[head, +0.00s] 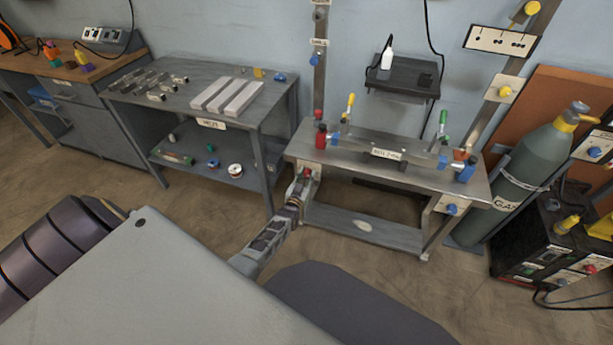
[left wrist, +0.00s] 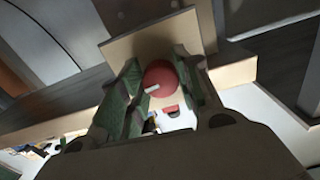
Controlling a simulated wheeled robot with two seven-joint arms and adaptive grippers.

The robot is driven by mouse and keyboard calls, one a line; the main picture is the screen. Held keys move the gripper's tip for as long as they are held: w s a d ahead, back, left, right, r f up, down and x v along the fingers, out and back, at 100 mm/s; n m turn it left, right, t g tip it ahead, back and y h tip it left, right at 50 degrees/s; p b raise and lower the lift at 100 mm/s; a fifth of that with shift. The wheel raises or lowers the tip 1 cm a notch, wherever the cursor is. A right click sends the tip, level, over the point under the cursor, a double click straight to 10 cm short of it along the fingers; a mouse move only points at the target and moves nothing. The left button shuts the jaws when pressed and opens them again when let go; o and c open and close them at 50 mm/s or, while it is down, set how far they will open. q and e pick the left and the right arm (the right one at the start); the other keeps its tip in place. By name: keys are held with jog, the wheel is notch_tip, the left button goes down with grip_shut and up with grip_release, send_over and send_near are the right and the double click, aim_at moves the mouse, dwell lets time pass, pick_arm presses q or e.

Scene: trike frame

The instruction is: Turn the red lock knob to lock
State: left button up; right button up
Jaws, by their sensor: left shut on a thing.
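The red lock knob (left wrist: 160,77) sits on a pale square plate (left wrist: 150,34) in the left wrist view. A white pointer mark on the knob points to the lower left in that view. In the head view the red knob (head: 307,172) is small, at the left front corner of the trike frame table. My left gripper (head: 298,188) reaches it from the front. In the left wrist view the left gripper's fingers (left wrist: 163,85) stand on both sides of the knob and are shut on it. My right gripper is not in view.
The fixture table (head: 455,180) carries clamps with red, yellow, green and blue parts. A similar plate with a blue knob (head: 451,208) is at its right front. A gas cylinder (head: 525,165) stands to the right. A grey table (head: 185,120) with metal bars is at left.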

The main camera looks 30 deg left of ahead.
aim_at(307, 176)
pick_arm(q)
jog(key=shift+f+m, duration=0.1)
jog(key=shift+m, duration=0.7)
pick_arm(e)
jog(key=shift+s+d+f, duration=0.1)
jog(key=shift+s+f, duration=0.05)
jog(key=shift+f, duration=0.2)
pick_arm(q)
jog(key=o, duration=1)
jog(key=shift+o, duration=0.2)
jog(key=shift+v, duration=1.65)
jog(key=v, duration=0.8)
jog(key=shift+s, duration=0.35)
